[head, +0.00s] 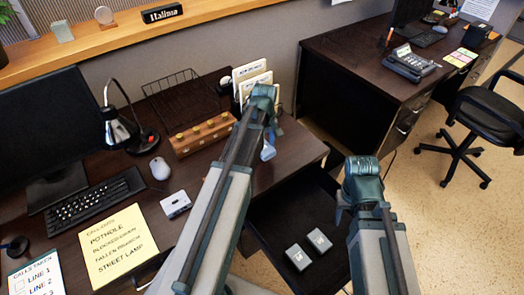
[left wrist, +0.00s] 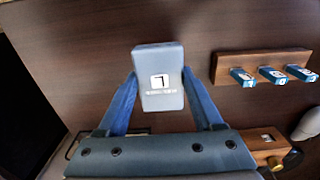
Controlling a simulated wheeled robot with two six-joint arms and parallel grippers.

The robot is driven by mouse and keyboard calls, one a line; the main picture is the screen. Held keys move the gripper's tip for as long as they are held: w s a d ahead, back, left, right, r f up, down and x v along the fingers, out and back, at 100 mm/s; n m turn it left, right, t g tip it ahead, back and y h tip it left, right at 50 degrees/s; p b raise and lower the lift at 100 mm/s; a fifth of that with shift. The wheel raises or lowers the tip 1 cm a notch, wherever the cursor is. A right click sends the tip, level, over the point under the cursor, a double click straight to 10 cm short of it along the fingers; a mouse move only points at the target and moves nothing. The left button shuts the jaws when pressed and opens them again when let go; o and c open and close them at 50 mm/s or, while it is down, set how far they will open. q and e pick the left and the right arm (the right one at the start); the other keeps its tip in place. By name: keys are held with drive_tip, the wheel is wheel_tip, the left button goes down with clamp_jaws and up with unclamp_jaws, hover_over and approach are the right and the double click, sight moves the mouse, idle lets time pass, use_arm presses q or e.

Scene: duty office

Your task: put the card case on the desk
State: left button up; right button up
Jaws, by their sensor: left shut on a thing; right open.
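My left gripper (left wrist: 160,105) is shut on the card case (left wrist: 158,78), a small blue-grey box with a white label, gripped by its two sides. The case is over the dark desk (left wrist: 130,25); I cannot tell whether it touches the top. In the head view my left gripper (head: 268,148) is over the right part of the desk (head: 290,152), and it and the arm largely hide the case. My right gripper (head: 345,200) is open beside the open drawer, mostly hidden by its own wrist.
The open drawer (head: 270,222) holds two small grey boxes (head: 309,248). A rack with blue tags (left wrist: 262,58) is near the case.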

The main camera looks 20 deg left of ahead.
use_arm(q)
drive_tip(key=shift+w+a, duration=0.1)
drive_tip(key=shift+a, duration=0.05)
drive_tip(key=f+b, duration=0.4)
drive_tip(key=shift+w+a, duration=0.25)
drive_tip(key=shift+a, duration=0.15)
drive_tip(key=shift+r, duration=0.15)
drive_tip(key=o, duration=1.4)
drive_tip(key=shift+c, duration=0.2)
